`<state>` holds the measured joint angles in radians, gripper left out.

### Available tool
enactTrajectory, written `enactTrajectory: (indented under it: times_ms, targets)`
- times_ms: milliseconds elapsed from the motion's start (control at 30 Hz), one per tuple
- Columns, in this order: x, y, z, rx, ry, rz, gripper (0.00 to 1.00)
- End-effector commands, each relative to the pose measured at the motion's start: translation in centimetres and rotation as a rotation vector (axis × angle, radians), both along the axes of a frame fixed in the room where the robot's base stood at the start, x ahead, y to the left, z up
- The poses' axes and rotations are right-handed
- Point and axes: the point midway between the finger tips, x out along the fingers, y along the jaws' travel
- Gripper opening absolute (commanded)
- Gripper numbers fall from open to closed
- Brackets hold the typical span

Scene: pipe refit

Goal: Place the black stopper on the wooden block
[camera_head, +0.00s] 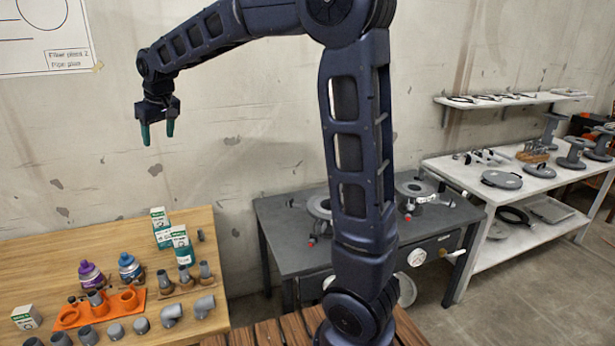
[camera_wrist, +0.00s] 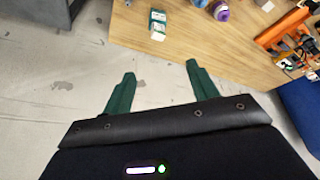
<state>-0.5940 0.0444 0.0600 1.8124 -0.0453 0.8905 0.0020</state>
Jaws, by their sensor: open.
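My gripper (camera_head: 158,137) is open and empty, high above the wooden table at the left of the head view. Its two green fingers also show apart in the wrist view (camera_wrist: 160,75). A brown wooden block (camera_head: 186,285) lies on the table and carries several grey conical fittings. A small dark piece (camera_head: 201,235) stands near the table's back right edge; I cannot tell surely whether it is the black stopper. Dark round pieces (camera_head: 33,342) at the table's front left are partly cut off by the frame. My gripper touches none of these.
An orange holder (camera_head: 98,308) with pipe pieces, purple (camera_head: 91,274) and blue (camera_head: 131,268) bottles, green-white boxes (camera_head: 182,245) and grey fittings (camera_head: 172,316) crowd the wooden table (camera_head: 60,252). A dark workbench (camera_head: 285,222) and a white table (camera_head: 460,178) stand right.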

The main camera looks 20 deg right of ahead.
Motion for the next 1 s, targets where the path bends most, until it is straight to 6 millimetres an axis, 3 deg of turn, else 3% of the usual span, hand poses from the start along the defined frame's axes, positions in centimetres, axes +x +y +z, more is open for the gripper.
enactTrajectory:
  times_ms: [33, 200, 500, 800, 1000]
  targets:
    - [-0.5, -2.8, 0.6, 0.002, -0.003, -0.033, 0.59]
    - [-2.9, -11.0, 1.3, 0.002, -0.004, -0.133, 0.59]
    - [-9.6, -23.3, 0.6, 0.008, -0.002, -0.312, 0.59]
    - [-18.1, -32.5, -2.3, 0.021, 0.0, -0.49, 0.59]
    - [-23.7, -36.3, -5.3, 0.031, 0.003, -0.595, 0.59]
